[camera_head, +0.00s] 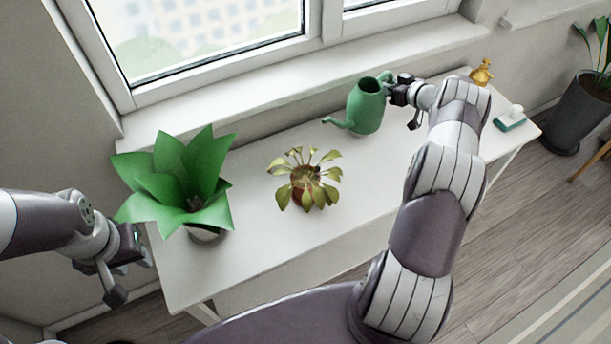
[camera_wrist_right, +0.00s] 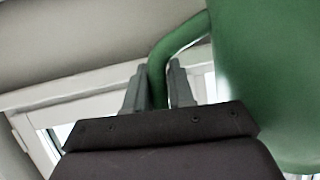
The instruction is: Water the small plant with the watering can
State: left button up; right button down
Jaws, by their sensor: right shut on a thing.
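The green watering can (camera_head: 366,108) is at the back of the white table, right of the small plant, with its spout pointing left. My right gripper (camera_head: 392,87) is shut on its handle, which shows between the fingers in the right wrist view (camera_wrist_right: 158,75). The can looks about upright; I cannot tell whether its base touches the table. The small plant (camera_head: 306,180), with drooping yellow-green leaves in a brownish pot, stands mid-table. My left gripper (camera_head: 118,275) is off the table's left end, below the large plant; its fingers are not clear enough to tell open from shut.
A large green-leaved plant (camera_head: 190,180) stands at the left end of the white table (camera_head: 265,255). A gold figurine (camera_head: 481,71) and a green-and-white brush-like object (camera_head: 510,119) are at the right end. A window and sill run behind. A dark floor planter (camera_head: 575,115) stands right.

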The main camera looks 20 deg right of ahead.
aim_at(379, 86)
jog(key=shift+s+r, duration=0.1)
jog(key=shift+r, duration=0.05)
jog(key=shift+s+a+r+n, duration=0.1)
jog(key=shift+a+r+n, duration=0.05)
jog(key=shift+a+n, duration=0.15)
jog(key=shift+s+a+r+n+t+h+b, duration=0.2)
jog(key=shift+a+r+n+t+h+b, duration=0.2)
jog(key=shift+n+b, duration=0.25)
jog(key=shift+s+a+r+n+h+b, duration=0.3)
jog(key=shift+a+r+n+h+b, duration=0.15)
jog(key=shift+a+b, duration=0.2)
jog(key=shift+s+a+t+b, duration=0.15)
jog(key=shift+a+t+b, duration=0.25)
jog(key=shift+b, duration=0.1)
jog(key=shift+s+a+n, duration=0.1)
jog(key=shift+a+n, duration=0.1)
jog(key=shift+n, duration=0.1)
